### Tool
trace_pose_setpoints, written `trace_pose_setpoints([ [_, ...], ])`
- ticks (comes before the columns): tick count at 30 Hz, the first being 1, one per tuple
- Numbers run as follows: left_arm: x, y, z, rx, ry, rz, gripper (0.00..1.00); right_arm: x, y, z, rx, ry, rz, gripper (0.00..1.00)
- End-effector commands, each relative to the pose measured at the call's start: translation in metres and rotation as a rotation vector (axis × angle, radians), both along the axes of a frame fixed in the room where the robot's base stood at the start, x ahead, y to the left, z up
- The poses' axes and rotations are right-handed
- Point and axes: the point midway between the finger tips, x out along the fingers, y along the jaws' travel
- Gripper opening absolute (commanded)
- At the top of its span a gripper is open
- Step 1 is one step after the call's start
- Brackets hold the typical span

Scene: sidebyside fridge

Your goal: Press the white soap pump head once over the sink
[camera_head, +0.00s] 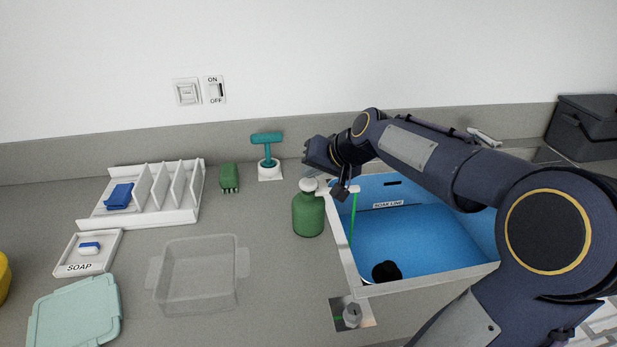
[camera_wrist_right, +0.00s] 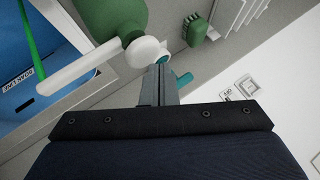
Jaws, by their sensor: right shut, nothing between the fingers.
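A green soap bottle (camera_head: 308,216) with a white pump head (camera_head: 308,185) stands upright at the left rim of the blue sink (camera_head: 430,235). Its white spout (camera_wrist_right: 85,72) reaches over the sink. A thin green line (camera_head: 352,220) runs from near the spout tip down into the sink; it looks like soap. My right gripper (camera_head: 308,158) is shut and empty just above the pump head. In the right wrist view its fingers (camera_wrist_right: 161,78) end close to the pump head (camera_wrist_right: 146,52); I cannot tell whether they touch. My left gripper is not in view.
Left of the bottle are a clear tub (camera_head: 197,280), a white rack (camera_head: 180,205), a soap tray (camera_head: 103,262), a green brush (camera_head: 229,176) and a teal handled tool (camera_head: 267,145). A dark round object (camera_head: 386,271) is in the sink. The wall is close behind.

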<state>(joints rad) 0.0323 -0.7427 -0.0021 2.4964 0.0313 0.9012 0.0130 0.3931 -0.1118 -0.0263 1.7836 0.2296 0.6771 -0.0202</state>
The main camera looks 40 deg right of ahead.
Motion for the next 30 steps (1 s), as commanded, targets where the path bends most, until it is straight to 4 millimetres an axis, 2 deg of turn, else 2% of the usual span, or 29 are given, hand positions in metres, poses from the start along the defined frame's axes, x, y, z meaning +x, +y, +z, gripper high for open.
trace_pose_setpoints([
  [14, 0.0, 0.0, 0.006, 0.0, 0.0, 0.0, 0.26, 0.0, 0.0, 0.008, 0.0, -0.002, -0.001, 0.0],
  [27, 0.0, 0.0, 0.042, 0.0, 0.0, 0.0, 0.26, 0.0, 0.0, 0.051, 0.0, -0.002, -0.001, 0.0],
  [30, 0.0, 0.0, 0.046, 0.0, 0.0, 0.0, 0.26, 0.0, 0.0, 0.056, 0.0, -0.001, 0.0, 0.0],
])
